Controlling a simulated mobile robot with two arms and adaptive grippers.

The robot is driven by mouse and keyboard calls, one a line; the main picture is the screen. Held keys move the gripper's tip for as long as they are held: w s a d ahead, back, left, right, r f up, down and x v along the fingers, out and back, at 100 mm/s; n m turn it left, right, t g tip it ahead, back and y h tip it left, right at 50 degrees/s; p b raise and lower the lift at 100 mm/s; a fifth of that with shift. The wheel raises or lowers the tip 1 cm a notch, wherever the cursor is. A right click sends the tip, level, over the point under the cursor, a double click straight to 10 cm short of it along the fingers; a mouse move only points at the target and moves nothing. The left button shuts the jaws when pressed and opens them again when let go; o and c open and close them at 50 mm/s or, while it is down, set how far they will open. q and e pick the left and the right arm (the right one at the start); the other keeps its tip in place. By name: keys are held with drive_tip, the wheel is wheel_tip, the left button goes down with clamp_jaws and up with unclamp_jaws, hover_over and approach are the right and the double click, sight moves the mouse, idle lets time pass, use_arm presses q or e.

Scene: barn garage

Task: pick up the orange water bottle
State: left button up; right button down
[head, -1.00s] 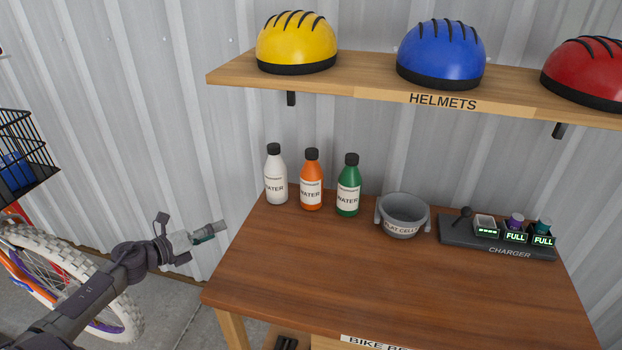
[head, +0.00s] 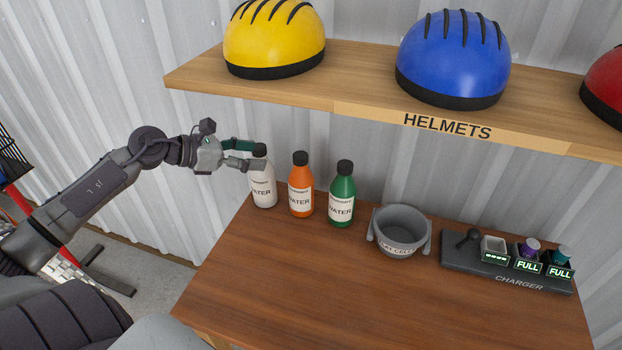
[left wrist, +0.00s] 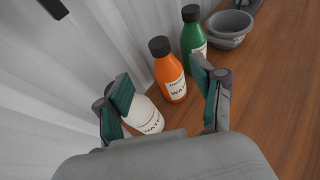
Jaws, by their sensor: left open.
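The orange water bottle (head: 300,186) stands upright on the wooden workbench, between a white bottle (head: 262,184) and a green bottle (head: 342,196). It has a black cap and a white label. My left gripper (head: 248,154) is open at the white bottle's cap, left of the orange bottle and apart from it. In the left wrist view, the orange bottle (left wrist: 170,72) shows beyond and between the open fingers (left wrist: 165,98). The white bottle (left wrist: 145,114) is nearer, partly hidden by the left finger. I cannot tell whether the gripper touches it. My right gripper is not in view.
A helmet shelf (head: 345,100) overhangs the back of the bench. A grey bowl-like bin (head: 402,225) and a charger (head: 500,268) stand to the right of the bottles. The front of the workbench (head: 330,290) is clear. A corrugated wall stands behind.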

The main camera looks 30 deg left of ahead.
sight(300, 159)
use_arm(q)
drive_tip(key=p+x, duration=0.1)
drive_tip(key=x, duration=0.6)
drive_tip(key=shift+w+d+p, duration=0.1)
drive_tip(key=shift+w+p, duration=0.05)
drive_tip(key=shift+p, duration=0.2)
drive_tip(key=shift+w+d+f, duration=0.1)
drive_tip(key=shift+w+d, duration=0.1)
drive_tip(key=shift+w, duration=0.05)
drive_tip(key=shift+w+d+p, duration=0.1)
drive_tip(key=shift+w+p, duration=0.15)
drive_tip(key=shift+p, duration=0.15)
drive_tip(key=p+x, duration=0.1)
drive_tip(key=x, duration=0.1)
drive_tip(key=p+x, duration=0.1)
drive_tip(key=x, duration=0.1)
drive_tip(key=shift+w+f, duration=0.3)
drive_tip(key=shift+f, duration=0.2)
drive_tip(key=shift+s, duration=0.15)
drive_tip(key=shift+c, duration=1.2)
clamp_jaws()
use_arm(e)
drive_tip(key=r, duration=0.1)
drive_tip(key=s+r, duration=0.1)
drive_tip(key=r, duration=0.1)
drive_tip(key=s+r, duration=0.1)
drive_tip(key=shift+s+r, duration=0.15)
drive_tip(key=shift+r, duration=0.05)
